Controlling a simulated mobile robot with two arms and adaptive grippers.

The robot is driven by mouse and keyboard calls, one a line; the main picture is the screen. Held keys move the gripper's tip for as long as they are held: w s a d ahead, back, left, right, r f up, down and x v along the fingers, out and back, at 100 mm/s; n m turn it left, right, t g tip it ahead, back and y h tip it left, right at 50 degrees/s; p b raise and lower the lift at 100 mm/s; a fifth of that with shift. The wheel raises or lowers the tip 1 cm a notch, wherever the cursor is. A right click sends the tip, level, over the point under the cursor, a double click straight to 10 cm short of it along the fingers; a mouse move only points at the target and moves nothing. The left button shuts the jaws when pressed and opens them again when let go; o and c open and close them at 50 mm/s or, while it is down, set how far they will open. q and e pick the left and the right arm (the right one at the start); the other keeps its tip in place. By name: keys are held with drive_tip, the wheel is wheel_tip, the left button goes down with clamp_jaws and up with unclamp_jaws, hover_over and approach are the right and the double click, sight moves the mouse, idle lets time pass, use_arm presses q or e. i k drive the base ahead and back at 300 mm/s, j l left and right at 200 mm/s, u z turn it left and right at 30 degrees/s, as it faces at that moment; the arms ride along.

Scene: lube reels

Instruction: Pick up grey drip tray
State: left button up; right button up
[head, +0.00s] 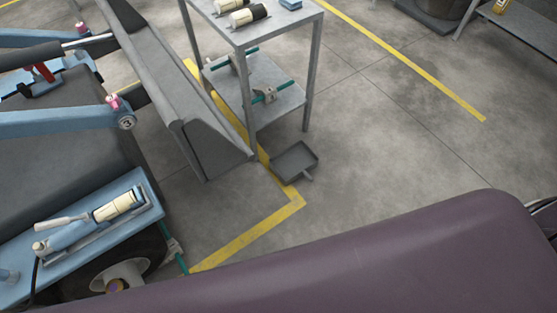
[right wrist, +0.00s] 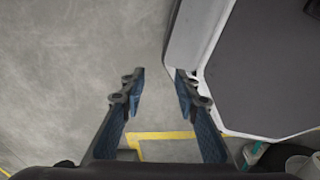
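The grey drip tray (head: 295,160) is a shallow, square pan with a short stub at its lower right. It lies flat on the concrete floor in the middle of the head view, beside a yellow floor line and near a metal table's front leg. My right gripper (right wrist: 160,88) shows only in its wrist view. Its two blue-padded fingers are apart with nothing between them but floor. A small dark patch shows low in that view, but I cannot tell what it is. My left gripper is in neither view.
The metal table (head: 243,43) holds cream-and-dark cylinders on top and teal-handled parts on its lower shelf. A grey sloped beam (head: 180,85) and blue machinery (head: 60,125) with a wheel stand at left. The floor right of the tray is clear.

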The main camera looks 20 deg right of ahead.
sight(295, 162)
drive_tip(key=i+j+z, duration=0.1)
drive_tip(key=j+z, duration=0.25)
drive_tip(key=i+j+z, duration=0.1)
drive_tip(key=z, duration=0.25)
drive_tip(key=j+z, duration=0.35)
